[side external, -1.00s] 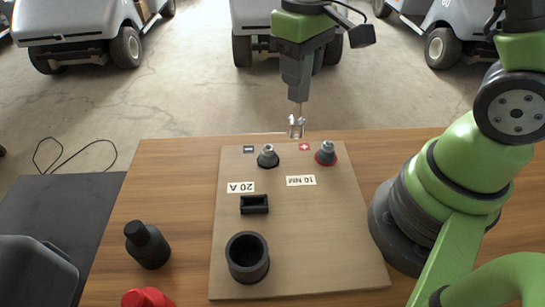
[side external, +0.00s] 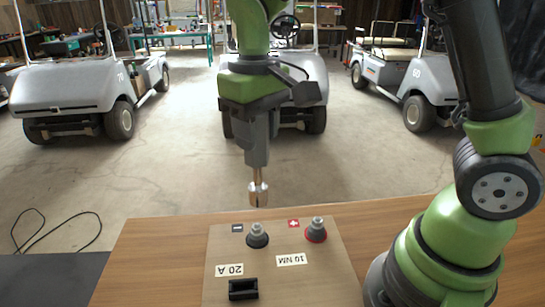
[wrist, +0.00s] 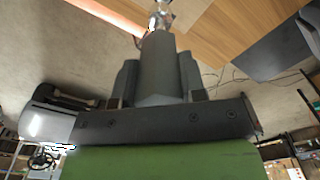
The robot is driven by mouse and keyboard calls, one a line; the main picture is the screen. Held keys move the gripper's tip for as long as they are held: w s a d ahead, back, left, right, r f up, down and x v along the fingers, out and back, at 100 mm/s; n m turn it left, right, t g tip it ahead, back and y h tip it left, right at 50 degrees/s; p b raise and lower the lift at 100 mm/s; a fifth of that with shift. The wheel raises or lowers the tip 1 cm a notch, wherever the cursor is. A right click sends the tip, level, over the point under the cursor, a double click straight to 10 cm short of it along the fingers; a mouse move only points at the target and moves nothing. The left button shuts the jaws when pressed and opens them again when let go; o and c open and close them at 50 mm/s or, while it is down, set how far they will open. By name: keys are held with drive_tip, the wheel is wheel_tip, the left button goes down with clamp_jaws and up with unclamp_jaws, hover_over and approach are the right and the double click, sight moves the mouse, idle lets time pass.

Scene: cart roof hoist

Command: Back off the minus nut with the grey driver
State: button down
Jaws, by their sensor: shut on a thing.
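My gripper (side external: 257,130) is shut on the grey driver (side external: 257,155), which points down with a shaft and a shiny socket (side external: 258,195) at its lower end. The minus nut (side external: 257,228) is a small metal nut on a dark round base, right of the dark minus mark (side external: 237,228). The socket shows just above the nut in the side view with a visible gap; I cannot tell whether it is in line in depth. In the wrist view the driver's grey body (wrist: 160,65) sits between my fingers, with its socket (wrist: 161,20) beyond; the nut is not visible there.
The plus post (side external: 316,230) with a red ring stands to the right, beside the red plus mark (side external: 293,223). The board (side external: 310,270) also bears labels and a black block (side external: 243,289). Grey carts (side external: 75,85) stand well back on the floor.

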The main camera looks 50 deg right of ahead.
drive_tip(key=shift+a+r, duration=0.4)
drive_tip(key=shift+f, duration=0.1)
drive_tip(key=shift+f, duration=2.25)
